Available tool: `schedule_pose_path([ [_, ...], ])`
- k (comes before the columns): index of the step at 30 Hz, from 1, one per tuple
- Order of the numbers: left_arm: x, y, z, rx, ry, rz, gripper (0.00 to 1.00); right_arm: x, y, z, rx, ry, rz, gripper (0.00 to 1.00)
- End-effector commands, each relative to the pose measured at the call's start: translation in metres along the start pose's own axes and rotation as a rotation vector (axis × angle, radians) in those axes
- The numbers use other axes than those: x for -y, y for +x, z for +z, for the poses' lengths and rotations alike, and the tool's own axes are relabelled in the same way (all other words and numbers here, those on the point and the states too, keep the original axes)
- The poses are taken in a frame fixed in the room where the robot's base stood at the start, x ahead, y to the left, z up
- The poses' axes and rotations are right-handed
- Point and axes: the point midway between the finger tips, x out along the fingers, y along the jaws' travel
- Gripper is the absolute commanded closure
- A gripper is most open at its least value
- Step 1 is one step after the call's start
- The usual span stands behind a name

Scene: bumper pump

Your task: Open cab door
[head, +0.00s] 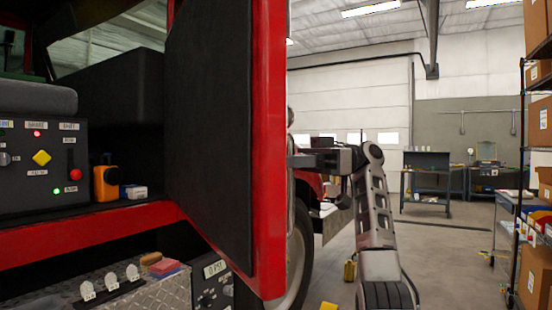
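The cab door (268,150) has a red outer frame and a black inner panel. It stands swung out from the red cab, with its inner face toward me and the cab interior showing to its left. My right gripper (304,160) is just to the right of the door's red edge, pointing left toward it. Its tips are at or behind the edge, so I cannot tell whether they touch the door or are open. My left gripper is not in view.
A control panel (40,165) with buttons and an orange device (105,183) sit inside the cab. A truck wheel (300,250) is behind the door. Shelves with boxes (537,125) line the right side. Workbenches (430,178) stand at the back. Open floor (450,260) lies between.

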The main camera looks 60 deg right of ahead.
Motion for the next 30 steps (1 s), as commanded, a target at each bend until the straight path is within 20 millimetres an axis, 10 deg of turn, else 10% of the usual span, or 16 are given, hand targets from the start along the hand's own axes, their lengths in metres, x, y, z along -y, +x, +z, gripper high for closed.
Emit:
schedule_pose_path([
  [14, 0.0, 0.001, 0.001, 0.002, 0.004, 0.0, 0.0, -0.002, -0.005, 0.0, 0.001, 0.0, -0.001, 1.0],
  [15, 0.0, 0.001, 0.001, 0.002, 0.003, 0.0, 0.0, -0.002, -0.005, -0.001, 0.001, 0.0, -0.001, 0.75],
  [17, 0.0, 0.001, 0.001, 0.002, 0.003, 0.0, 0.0, -0.002, -0.005, -0.001, 0.0, 0.0, -0.001, 0.61],
  [30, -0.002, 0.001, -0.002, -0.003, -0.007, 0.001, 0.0, -0.002, -0.021, -0.002, -0.002, 0.001, 0.002, 0.61],
])
